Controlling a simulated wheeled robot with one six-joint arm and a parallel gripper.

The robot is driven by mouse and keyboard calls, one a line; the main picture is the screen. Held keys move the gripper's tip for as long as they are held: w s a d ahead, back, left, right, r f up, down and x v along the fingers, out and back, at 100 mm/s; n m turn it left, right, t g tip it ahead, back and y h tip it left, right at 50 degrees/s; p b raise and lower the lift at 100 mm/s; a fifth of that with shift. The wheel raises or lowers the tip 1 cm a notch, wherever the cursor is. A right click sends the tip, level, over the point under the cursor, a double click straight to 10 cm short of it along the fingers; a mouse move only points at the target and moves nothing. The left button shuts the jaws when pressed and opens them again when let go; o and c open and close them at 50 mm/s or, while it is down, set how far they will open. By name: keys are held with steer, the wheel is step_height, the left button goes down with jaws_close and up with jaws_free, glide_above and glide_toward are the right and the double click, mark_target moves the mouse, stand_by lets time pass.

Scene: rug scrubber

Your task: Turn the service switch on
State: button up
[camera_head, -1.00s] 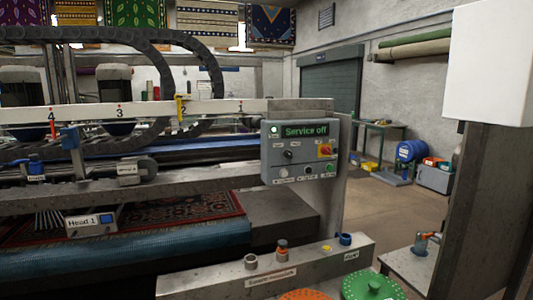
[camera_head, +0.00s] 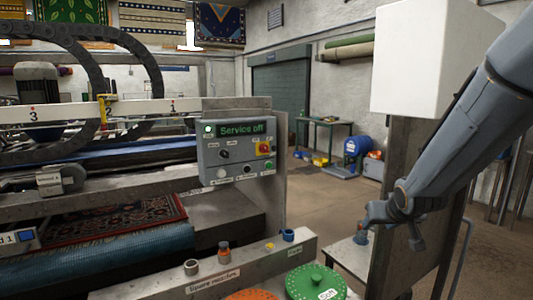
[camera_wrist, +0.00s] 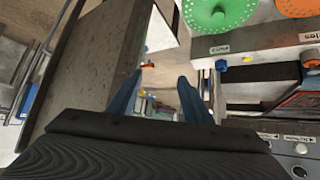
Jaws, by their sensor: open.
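The grey control panel (camera_head: 208,165) stands on the end of the machine, with a green display (camera_head: 241,129) reading "Service off" and a lit lamp (camera_head: 209,129). Below the display is a black rotary switch (camera_head: 223,154); its small labels are too blurred to read, so I cannot tell if it is the service switch.
A rail (camera_head: 215,281) with nozzles and a green perforated disc (camera_head: 316,284) stand in front of the panel. A grey post with a white box (camera_head: 420,60) is close to my arm at the right. Open floor (camera_head: 325,200) lies beyond the panel.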

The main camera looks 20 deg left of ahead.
steer(key=w+a+r+n+t+y, duration=0.1)
steer(key=w+a+r+y, duration=0.15)
steer(key=w+a, duration=0.4)
steer(key=w+a+r+n+t+y, duration=0.2)
steer(key=w+a+r, duration=0.15)
steer(key=a, duration=0.65)
steer(key=n+y, duration=0.4)
steer(key=y, duration=0.3)
glide_toward(267, 150)
steer(key=a, duration=0.1)
steer(key=shift+g, duration=0.3)
steer(key=shift+w+d+r+p+x, duration=0.1)
steer(key=shift+p+x, duration=0.25)
steer(key=shift+x, duration=1.05)
steer(key=shift+w+d+r+p+x, duration=0.1)
steer(key=shift+p+x, duration=0.25)
steer(key=shift+x, duration=1)
steer(key=shift+w+p+x, duration=0.1)
steer(key=shift+p+x, duration=0.25)
steer(key=shift+x, duration=1.05)
